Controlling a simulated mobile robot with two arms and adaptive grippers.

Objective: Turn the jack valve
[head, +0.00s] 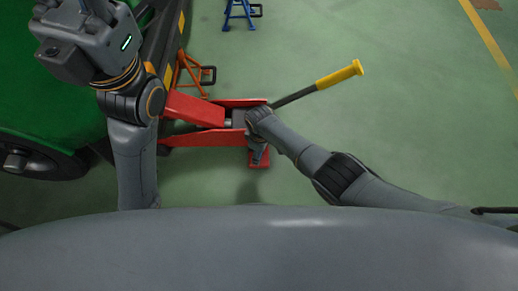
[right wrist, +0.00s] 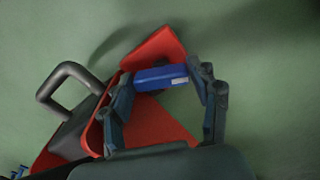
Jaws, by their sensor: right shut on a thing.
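The red floor jack (head: 190,138) lies on the green floor beside the green vehicle, its body extending toward the vehicle's dark side edge. Its handle (head: 325,82) with a yellow grip slants up to the right. My right gripper (head: 257,155) is at the jack's right end, pointing down. In the right wrist view, my right gripper (right wrist: 163,82) is shut on a blue bar with a pale label, likely the jack valve (right wrist: 158,77), above the red jack body (right wrist: 160,125). My left gripper (head: 80,42) is raised over the vehicle at upper left; its fingertips are not clear.
The green vehicle (head: 45,105) with a dark wheel fills the left. An orange jack stand (head: 190,72) is just behind the jack, and a blue stand (head: 240,14) is farther back. The floor to the right is clear, with a yellow line (head: 488,42).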

